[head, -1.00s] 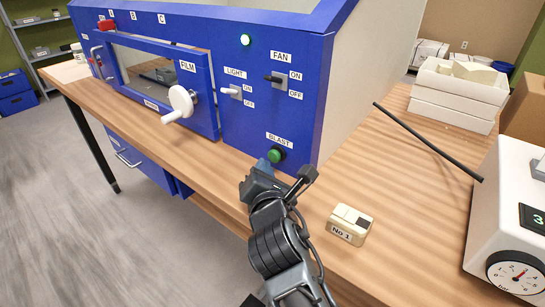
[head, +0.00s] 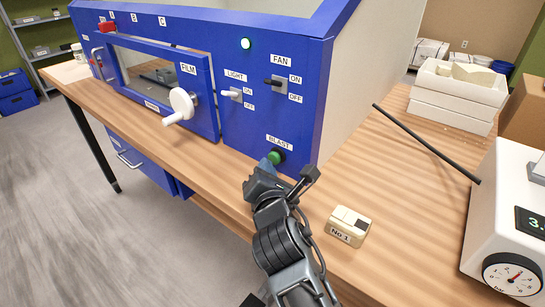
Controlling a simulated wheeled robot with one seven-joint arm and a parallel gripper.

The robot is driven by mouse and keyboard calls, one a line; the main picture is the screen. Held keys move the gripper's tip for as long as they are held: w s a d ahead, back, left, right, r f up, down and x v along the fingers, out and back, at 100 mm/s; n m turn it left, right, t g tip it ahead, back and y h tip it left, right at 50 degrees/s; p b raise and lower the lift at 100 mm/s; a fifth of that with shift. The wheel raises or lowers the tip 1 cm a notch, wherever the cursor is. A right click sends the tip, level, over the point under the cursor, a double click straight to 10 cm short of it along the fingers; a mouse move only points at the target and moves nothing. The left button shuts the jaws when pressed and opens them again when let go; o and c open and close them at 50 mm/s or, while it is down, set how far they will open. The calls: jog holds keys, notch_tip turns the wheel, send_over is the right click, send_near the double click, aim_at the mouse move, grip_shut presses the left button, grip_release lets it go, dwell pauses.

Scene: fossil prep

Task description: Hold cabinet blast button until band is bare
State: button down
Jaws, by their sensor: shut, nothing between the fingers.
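The blue cabinet (head: 235,150) stands on the wooden bench. Its green BLAST button (head: 276,157) is low on the right of the front panel, under the label BLAST. My gripper (head: 270,161) is shut and empty, with its tip right at the button and covering part of it. I cannot tell whether the button is pressed in. The cabinet window (head: 150,69) is dim and seen at a steep angle, and I cannot make out a band in it.
A FILM crank (head: 181,103), a LIGHT switch (head: 231,94) and a FAN switch (head: 276,83) are on the panel. A lamp (head: 246,43) glows. A beige No 1 box (head: 348,226) sits right of my arm. A white gauge unit (head: 510,225) and black rod (head: 428,143) are further right.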

jog(key=shift+w+d+p, duration=0.3)
jog(key=shift+w+p, duration=0.05)
dwell(2.1)
jog(key=shift+s+a, duration=0.1)
dwell(3.5)
jog(key=shift+s+a, duration=0.45)
jog(key=shift+s, duration=0.15)
jog(key=shift+s+a, duration=0.1)
jog(key=shift+s+a, duration=0.75)
jog(key=shift+s, duration=0.2)
jog(key=shift+s+a, duration=0.7)
jog(key=shift+s, duration=0.25)
